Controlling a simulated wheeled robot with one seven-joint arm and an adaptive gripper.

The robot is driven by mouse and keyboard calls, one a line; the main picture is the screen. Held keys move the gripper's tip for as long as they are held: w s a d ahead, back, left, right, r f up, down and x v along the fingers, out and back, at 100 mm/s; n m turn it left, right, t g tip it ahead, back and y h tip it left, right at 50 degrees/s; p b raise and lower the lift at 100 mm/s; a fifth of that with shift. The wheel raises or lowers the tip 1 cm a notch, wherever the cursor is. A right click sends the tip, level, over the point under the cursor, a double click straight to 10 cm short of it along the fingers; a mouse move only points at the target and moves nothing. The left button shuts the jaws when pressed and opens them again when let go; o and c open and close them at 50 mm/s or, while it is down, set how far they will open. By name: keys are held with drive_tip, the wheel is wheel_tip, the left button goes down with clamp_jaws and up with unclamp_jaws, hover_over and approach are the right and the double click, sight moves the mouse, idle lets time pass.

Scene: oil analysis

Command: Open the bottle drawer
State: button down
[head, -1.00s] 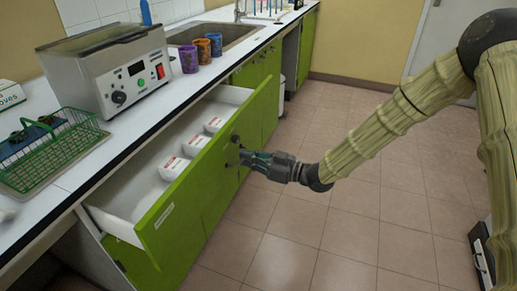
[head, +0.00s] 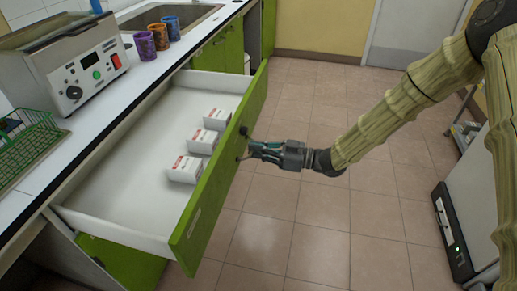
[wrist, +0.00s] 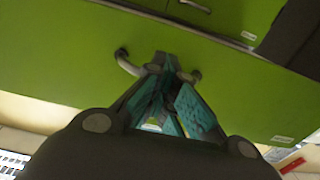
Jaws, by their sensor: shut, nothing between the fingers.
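The drawer (head: 120,205) is pulled well out from under the counter, showing its white inside and green front (head: 208,205). Three white boxes with red marks (head: 185,170) stand in it along the front panel. My gripper (head: 252,150) is at the handle on the outside of the front, with its fingers shut. In the wrist view my fingertips (wrist: 163,64) lie across the middle of the silver handle (wrist: 127,63). Both handle ends show, but the fingers hide its middle, so I cannot tell whether they hook behind it. No bottle is in view.
The counter (head: 95,125) holds a heating bath (head: 75,60), a green wire basket (head: 30,140) and several cups (head: 158,36). A sink (head: 165,14) is behind them. The tiled floor (head: 300,215) in front of the drawer is free.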

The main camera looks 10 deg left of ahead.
drive_tip(key=shift+r, duration=0.1)
drive_tip(key=c, duration=1.8)
unclamp_jaws()
drive_tip(key=o, duration=0.3)
drive_tip(key=o, duration=1)
drive_tip(key=d, duration=1)
drive_tip(key=shift+s+d, duration=0.25)
drive_tip(key=shift+s, duration=0.1)
drive_tip(key=shift+d, duration=0.8)
